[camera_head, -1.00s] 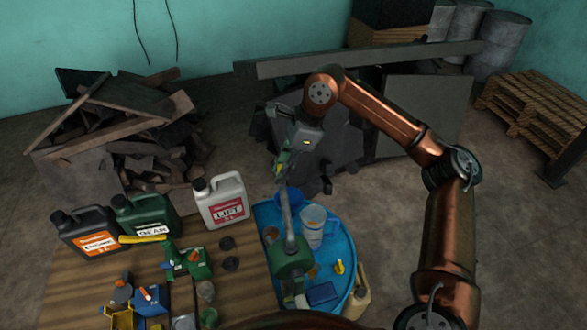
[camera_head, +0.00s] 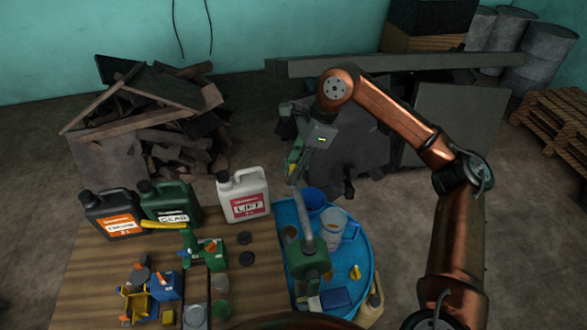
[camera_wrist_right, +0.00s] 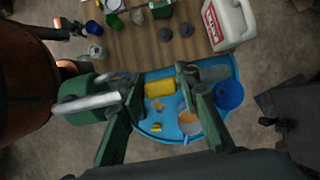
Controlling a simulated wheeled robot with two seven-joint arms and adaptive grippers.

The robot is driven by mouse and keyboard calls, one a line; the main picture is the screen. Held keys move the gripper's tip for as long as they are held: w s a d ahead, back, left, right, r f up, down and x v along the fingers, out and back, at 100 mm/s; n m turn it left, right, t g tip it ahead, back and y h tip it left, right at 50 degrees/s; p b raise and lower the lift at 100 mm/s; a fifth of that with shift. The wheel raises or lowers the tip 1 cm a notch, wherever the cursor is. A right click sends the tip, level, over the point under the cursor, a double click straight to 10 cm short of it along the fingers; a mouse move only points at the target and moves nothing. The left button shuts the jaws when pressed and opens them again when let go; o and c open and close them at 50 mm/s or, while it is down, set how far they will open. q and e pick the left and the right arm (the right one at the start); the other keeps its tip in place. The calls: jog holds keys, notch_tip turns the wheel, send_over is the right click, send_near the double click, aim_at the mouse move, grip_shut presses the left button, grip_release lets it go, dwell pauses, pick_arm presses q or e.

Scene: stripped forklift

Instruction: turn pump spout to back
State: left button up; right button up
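The pump (camera_head: 312,262) has a green body on the blue drum top (camera_head: 362,262), with a long grey tube-like spout (camera_head: 304,212) extending toward the back of the head view. In the right wrist view the green pump body (camera_wrist_right: 78,104) is at the left. A grey tube reaches from it to the left finger; contact cannot be told. My right gripper (camera_head: 294,172) is at the far end of the spout. In the wrist view the fingers of my right gripper (camera_wrist_right: 158,78) are wide apart, with nothing seen held between them. My left gripper does not show.
The drum top also holds a blue cup (camera_head: 314,197), a clear jug (camera_head: 333,226) and a yellow item (camera_head: 355,272). A white can (camera_head: 243,194) and dark and green cans stand on the wooden table (camera_head: 258,292). Scrap lies behind.

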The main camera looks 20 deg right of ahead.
jog(key=shift+o, duration=1.3)
jog(key=shift+a, duration=0.1)
jog(key=shift+d, duration=0.2)
jog(key=v, duration=1.2)
jog(key=shift+a, duration=0.15)
